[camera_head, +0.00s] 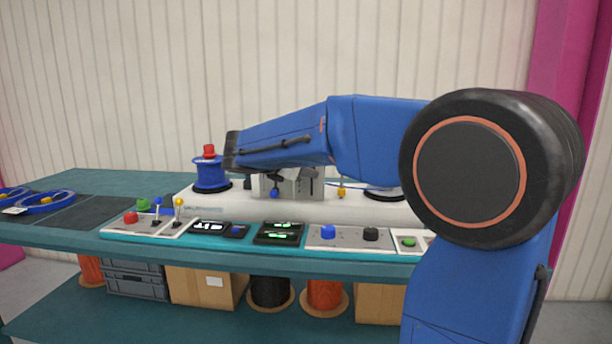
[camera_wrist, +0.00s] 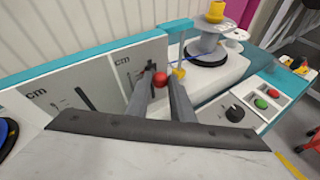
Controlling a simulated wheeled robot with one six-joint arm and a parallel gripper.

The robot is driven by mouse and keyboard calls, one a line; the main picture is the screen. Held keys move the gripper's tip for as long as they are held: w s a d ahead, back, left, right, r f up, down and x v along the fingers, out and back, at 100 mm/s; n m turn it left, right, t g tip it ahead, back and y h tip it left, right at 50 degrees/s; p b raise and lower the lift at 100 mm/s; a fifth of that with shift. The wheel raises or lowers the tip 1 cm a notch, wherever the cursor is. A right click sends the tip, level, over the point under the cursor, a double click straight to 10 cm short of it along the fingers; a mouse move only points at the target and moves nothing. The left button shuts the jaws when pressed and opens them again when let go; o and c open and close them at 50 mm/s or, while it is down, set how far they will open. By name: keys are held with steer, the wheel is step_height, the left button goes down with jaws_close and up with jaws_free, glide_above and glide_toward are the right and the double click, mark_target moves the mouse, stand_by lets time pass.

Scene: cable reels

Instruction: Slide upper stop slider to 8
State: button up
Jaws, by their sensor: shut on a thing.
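A red ball knob (camera_wrist: 159,80) shows in the wrist view between the fingertips of my gripper (camera_wrist: 164,82), which is shut on it. The knob is at a slot in the right grey scale plate (camera_wrist: 122,73), marked "cm". A second grey "cm" plate (camera_wrist: 40,98) with a dark slot (camera_wrist: 84,99) lies to its left. The scale numbers are too small to read, and I cannot tell which slider is the upper stop. In the head view, my arm hides the gripper and the red knob; the grey block (camera_head: 291,187) shows partly below the arm.
A grey reel with a yellow knob (camera_wrist: 216,12) stands beyond the plates. A blue reel (camera_head: 211,174) stands left of the block in the head view. A yellow knob (camera_wrist: 179,72) is close beside my right finger. Control panels (camera_head: 348,237) line the bench front.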

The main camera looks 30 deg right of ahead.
steer(key=shift+r, duration=0.35)
steer(key=o, duration=1.1)
